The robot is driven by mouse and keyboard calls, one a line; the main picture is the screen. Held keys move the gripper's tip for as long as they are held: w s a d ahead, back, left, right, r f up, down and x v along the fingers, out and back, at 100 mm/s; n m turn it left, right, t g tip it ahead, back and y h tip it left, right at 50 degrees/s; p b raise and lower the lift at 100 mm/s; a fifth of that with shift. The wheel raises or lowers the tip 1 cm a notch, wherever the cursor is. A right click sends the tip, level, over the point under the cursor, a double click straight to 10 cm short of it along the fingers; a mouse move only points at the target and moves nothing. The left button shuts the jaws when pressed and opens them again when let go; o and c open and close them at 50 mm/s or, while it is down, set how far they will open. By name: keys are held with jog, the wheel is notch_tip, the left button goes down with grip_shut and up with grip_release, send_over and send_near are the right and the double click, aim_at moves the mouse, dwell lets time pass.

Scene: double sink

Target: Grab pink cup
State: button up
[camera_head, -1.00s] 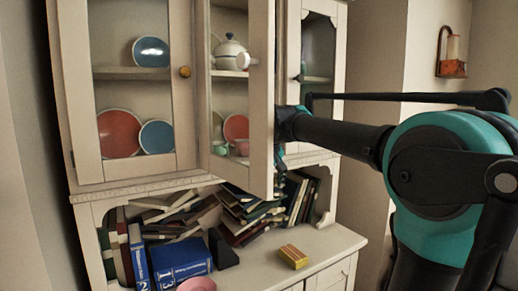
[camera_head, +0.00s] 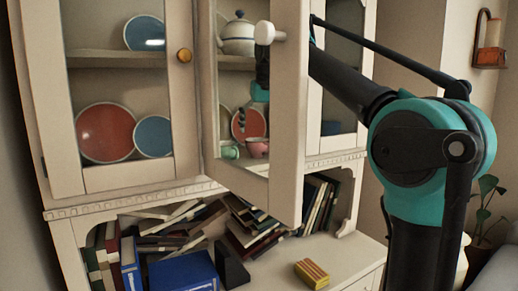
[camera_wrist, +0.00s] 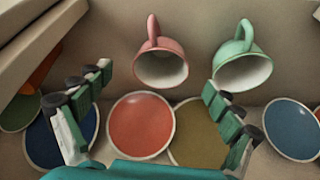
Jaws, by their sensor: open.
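The pink cup (camera_wrist: 160,66) shows in the upper middle of the wrist view, with its handle pointing up in the picture. In the head view the pink cup (camera_head: 257,147) is small, on the lower cabinet shelf, seen through the pane of the opened door. My gripper (camera_wrist: 157,80) is open, with one finger on each side of the wrist picture. The cup shows beyond and between the fingertips, and the gripper holds nothing. In the head view part of my gripper (camera_head: 256,98) shows through the same pane, above the cup.
A green cup (camera_wrist: 243,68) sits beside the pink cup, close to the right finger. Plates, including a red one (camera_wrist: 141,125), line the cabinet back. The open cabinet door (camera_head: 288,115) stands close to my arm. Books (camera_head: 180,270) and a yellow box (camera_head: 311,274) lie below.

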jog(key=shift+x, duration=3.45)
jog(key=shift+s+a, duration=0.1)
jog(key=shift+a, duration=0.05)
jog(key=c, duration=1.4)
